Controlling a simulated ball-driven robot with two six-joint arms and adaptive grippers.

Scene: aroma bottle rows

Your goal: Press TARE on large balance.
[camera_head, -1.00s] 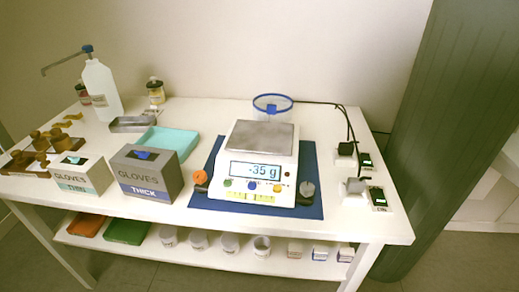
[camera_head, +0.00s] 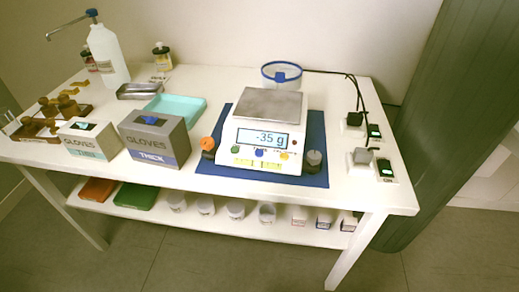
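The large balance (camera_head: 262,164) is white with a grey metal pan (camera_head: 268,103) and stands on a blue mat (camera_head: 315,178). The pan looks empty. Its lit display (camera_head: 265,138) reads about -35 g. Below the display are a green button (camera_head: 236,150), a blue button (camera_head: 259,152) and a yellow-orange button (camera_head: 284,156). Their labels are too small to read, so I cannot tell which is TARE. Neither of my grippers shows in this view.
An orange-topped object (camera_head: 208,146) and a grey-black weight-like object (camera_head: 314,160) flank the balance front. Glove boxes (camera_head: 155,143) stand to its left. A blue-rimmed clear container (camera_head: 282,76) stands behind. Switched sockets (camera_head: 374,168) and cables lie at right.

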